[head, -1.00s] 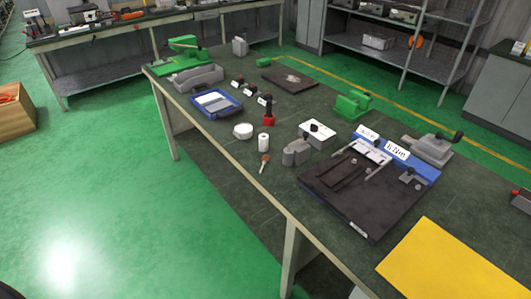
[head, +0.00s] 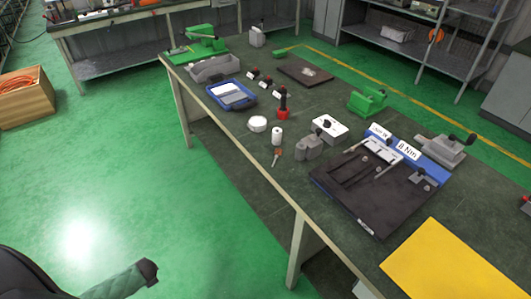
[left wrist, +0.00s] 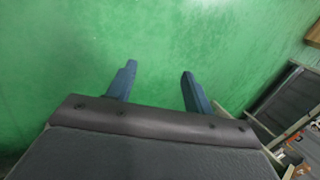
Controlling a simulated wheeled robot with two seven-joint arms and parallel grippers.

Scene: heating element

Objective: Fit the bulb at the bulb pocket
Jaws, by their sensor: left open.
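I cannot make out for sure which thing is the bulb or its pocket. A small orange-tipped piece (head: 277,154) lies near the table's front edge, too small to name. A black fixture board (head: 375,190) with a clamp and pale bar lies on the right half of the table, before a blue block with a label reading "8 Nm". My left gripper is open and empty in the left wrist view (left wrist: 158,72), over green floor. Part of my left arm (head: 120,284) shows at the lower left of the head view, away from the table. My right gripper is not in view.
The dark green table (head: 250,165) also holds a blue tray (head: 231,96), a white roll (head: 277,136), a red-based tool (head: 283,106), a grey block (head: 308,147) and a yellow sheet (head: 446,262). Open floor (head: 120,170) lies left of the table.

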